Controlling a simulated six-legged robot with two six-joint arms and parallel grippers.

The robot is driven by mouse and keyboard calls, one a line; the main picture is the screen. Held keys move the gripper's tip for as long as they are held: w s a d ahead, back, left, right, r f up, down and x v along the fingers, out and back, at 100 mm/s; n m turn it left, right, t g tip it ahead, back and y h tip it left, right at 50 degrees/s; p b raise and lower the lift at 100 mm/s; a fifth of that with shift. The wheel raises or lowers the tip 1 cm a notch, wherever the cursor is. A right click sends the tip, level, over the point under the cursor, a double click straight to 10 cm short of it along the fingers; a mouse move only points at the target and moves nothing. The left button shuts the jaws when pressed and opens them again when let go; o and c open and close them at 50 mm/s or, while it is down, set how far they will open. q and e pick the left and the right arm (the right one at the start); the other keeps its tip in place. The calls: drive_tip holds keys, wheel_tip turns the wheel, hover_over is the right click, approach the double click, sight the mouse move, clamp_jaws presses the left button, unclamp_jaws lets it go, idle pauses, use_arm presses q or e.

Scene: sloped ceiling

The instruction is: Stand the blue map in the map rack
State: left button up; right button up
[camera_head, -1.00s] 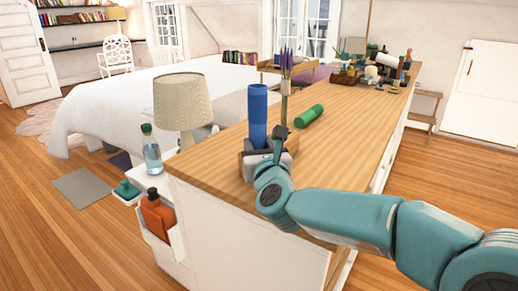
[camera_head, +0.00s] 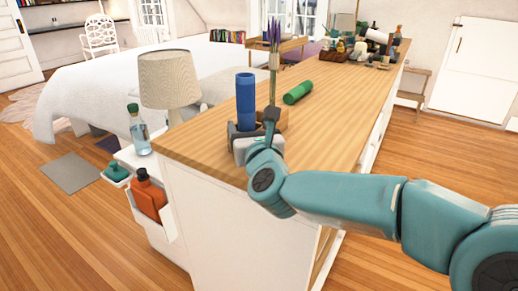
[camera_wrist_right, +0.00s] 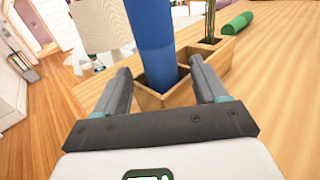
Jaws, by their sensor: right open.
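The blue map (camera_head: 246,98), a rolled blue tube, stands nearly upright with its foot in a compartment of the wooden map rack (camera_wrist_right: 177,98). The rack (camera_head: 283,122) is on the wooden counter top, partly hidden by my right gripper. My right gripper (camera_head: 250,124) is open at the rack. In the right wrist view its two fingers (camera_wrist_right: 160,72) are on either side of the blue map (camera_wrist_right: 152,38), with gaps showing beside it. The map's lower end is inside the compartment; whether it touches the bottom is hidden. My left gripper is not in view.
A green roll (camera_head: 298,92) lies on the counter (camera_head: 340,95) behind the rack. Purple flowers (camera_head: 274,35) rise beside the map. A lamp (camera_head: 168,80), a glass bottle (camera_head: 139,130) and an orange bottle (camera_head: 148,194) are to the left.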

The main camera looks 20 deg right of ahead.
drive_tip(key=s+a, duration=0.1)
drive_tip(key=s, duration=1.3)
drive_tip(key=shift+a, duration=0.35)
